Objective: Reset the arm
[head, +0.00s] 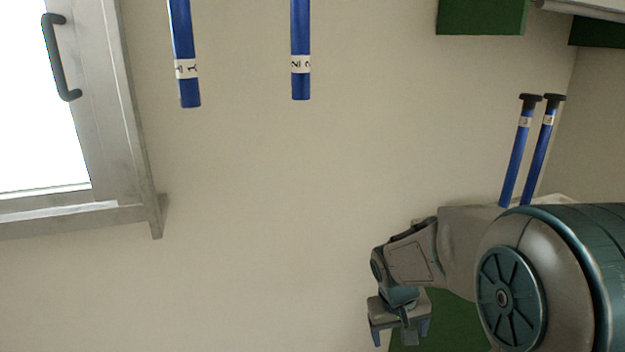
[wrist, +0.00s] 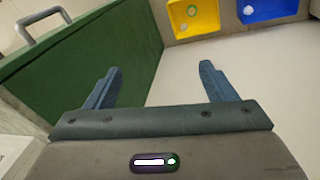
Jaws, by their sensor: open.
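My gripper (head: 400,338) is at the lower middle right of the head view, pointing down, with its two fingers apart. In the wrist view my gripper (wrist: 160,70) is open, and nothing is between the fingers. My arm is bent, with its large joint filling the lower right of the head view. A green surface (head: 450,315) shows behind the gripper in the head view, and a green panel (wrist: 110,40) fills the left of the wrist view.
Two labelled blue rods (head: 183,40) (head: 300,35) reach down from the top edge. Two dark-capped blue rods (head: 515,155) (head: 538,160) stand at right, partly hidden by my arm. A yellow bin (wrist: 180,30) and a blue bin (wrist: 255,20) are at the top. A framed window (head: 100,100) is left.

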